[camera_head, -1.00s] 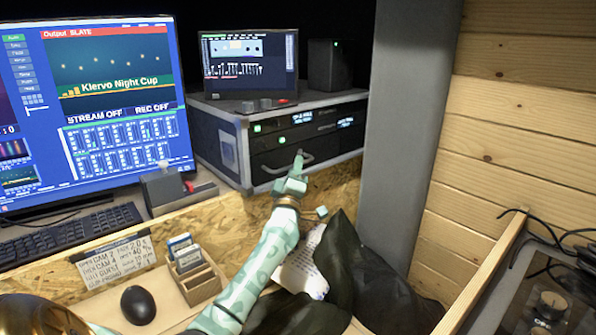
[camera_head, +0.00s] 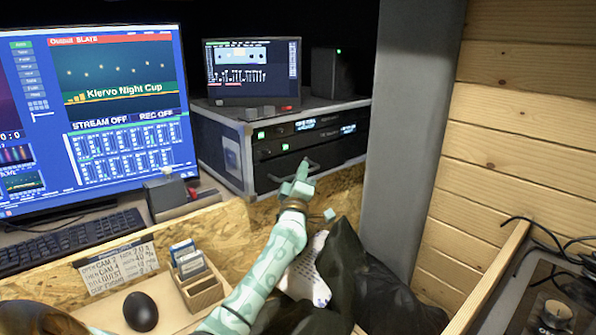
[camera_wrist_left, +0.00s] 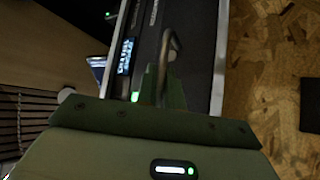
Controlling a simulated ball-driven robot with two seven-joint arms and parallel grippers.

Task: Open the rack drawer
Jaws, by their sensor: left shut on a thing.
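The rack (camera_head: 222,121) is a grey-edged case at the back, with black units on its front. The rack drawer (camera_head: 331,157) is the lowest black panel, and its front looks flush with the case. Its bar handle (camera_head: 312,164) sticks out toward me. My left gripper (camera_head: 302,174) is at the handle and shut on it. In the left wrist view the handle (camera_wrist_left: 174,45) runs down between the fingers (camera_wrist_left: 160,90), which partly hide it. My right gripper is not in view.
A small monitor (camera_head: 252,72) and a black speaker (camera_head: 331,73) stand on the rack. A large screen (camera_head: 125,110) is left of it. A grey post (camera_head: 408,140) rises close to the right. Dark cloth (camera_head: 375,280) lies near my left forearm. A mouse (camera_head: 140,311) and card box (camera_head: 203,290) are in front.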

